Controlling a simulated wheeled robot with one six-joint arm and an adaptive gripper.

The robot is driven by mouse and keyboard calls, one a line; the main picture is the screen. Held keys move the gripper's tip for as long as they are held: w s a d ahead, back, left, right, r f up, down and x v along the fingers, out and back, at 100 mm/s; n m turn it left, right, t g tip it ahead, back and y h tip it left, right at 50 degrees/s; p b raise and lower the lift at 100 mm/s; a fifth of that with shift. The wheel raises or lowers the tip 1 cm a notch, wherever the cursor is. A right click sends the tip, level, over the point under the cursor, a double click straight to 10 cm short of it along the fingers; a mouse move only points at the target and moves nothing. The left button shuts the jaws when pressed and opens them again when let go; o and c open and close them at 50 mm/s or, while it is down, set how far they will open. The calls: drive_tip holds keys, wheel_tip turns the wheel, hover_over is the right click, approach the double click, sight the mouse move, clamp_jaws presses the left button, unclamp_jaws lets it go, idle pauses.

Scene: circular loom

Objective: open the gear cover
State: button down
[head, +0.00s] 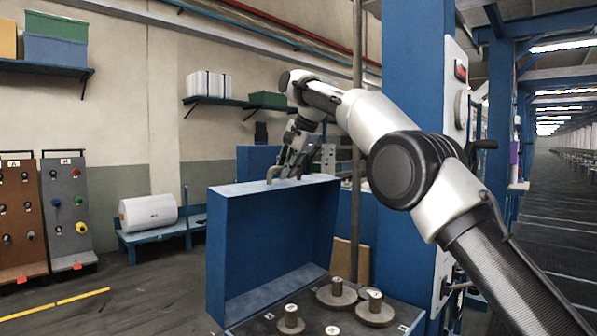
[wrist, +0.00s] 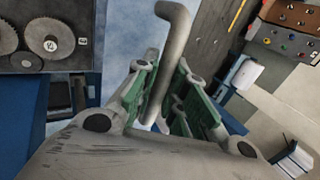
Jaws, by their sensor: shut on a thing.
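The gear cover (head: 262,245) is a blue box-like lid standing upright, its hollow inside facing the dark gear plate (head: 390,323). A grey bent bar handle (head: 273,172) sits on its upper edge. My gripper (head: 291,166) is at this handle, at the top of the cover. In the wrist view, my gripper (wrist: 170,92) has its green-padded fingers closed around the grey handle (wrist: 174,50), and the blue cover face (wrist: 125,35) lies beyond. Several grey gears (head: 337,294) stand exposed on the plate; some also show in the wrist view (wrist: 52,33).
A blue pillar (head: 413,60) stands right of the cover, with a thin vertical pipe (head: 357,130) beside it. A white roll (head: 148,212) rests on a low blue stand at left. Peg boards (head: 68,210) stand at far left. Open floor lies left of the cover.

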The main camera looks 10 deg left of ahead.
drive_tip(key=shift+w+a, duration=0.35)
drive_tip(key=shift+a, duration=0.25)
drive_tip(key=c, duration=1.5)
unclamp_jaws()
drive_tip(key=shift+o, duration=0.2)
drive_tip(key=shift+d+r, duration=0.1)
drive_tip(key=v, duration=0.2)
drive_tip(key=shift+s+d+r, duration=0.1)
drive_tip(key=shift+d+r, duration=0.05)
drive_tip(key=shift+r, duration=0.2)
drive_tip(key=shift+s+d+r, duration=0.1)
drive_tip(key=shift+s+d, duration=0.05)
drive_tip(key=shift+d, duration=0.05)
drive_tip(key=s+d, duration=0.7)
drive_tip(key=d, duration=0.2)
drive_tip(key=shift+d, duration=0.15)
